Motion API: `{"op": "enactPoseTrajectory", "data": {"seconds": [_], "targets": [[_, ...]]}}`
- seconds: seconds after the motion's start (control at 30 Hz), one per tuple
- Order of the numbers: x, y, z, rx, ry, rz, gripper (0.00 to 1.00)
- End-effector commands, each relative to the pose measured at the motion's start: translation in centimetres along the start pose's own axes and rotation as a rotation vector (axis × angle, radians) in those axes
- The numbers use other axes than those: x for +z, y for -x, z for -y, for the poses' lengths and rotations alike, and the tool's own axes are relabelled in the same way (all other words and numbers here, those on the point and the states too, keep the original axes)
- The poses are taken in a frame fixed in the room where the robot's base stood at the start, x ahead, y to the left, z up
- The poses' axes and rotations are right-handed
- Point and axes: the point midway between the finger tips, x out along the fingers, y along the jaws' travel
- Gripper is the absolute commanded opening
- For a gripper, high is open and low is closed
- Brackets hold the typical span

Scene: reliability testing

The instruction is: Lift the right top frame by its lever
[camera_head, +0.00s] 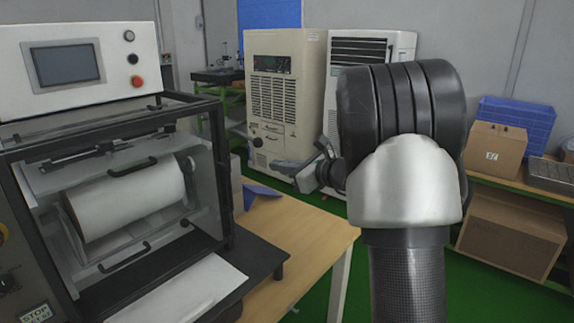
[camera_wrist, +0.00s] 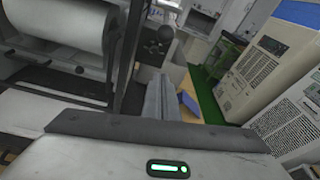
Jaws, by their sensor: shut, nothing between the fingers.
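The machine (camera_head: 75,70) stands at the left with a white roll (camera_head: 125,203) inside. Its black top frame (camera_head: 110,128) spans the upper front, and a black handle (camera_head: 132,166) sits below it.
A wooden table (camera_head: 310,235) extends right of the machine, with a blue object (camera_head: 262,192) on it. Boxes (camera_head: 493,150) and a blue crate (camera_head: 517,118) are at the far right. The green floor shows between.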

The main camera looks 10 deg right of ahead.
Motion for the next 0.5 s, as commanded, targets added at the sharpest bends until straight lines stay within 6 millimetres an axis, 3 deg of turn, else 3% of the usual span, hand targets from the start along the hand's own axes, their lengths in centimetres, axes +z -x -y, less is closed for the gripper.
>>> {"op": "enactPoseTrajectory", "data": {"seconds": [0.23,0.3,0.5], "targets": [[0.0,-5.4,-0.1,0.004,0.001,-0.001,0.0],[1.6,-4.7,0.1,-0.001,0.003,0.002,0.0],[3.5,-4.0,0.0,0.0,0.001,0.001,0.0]]}}
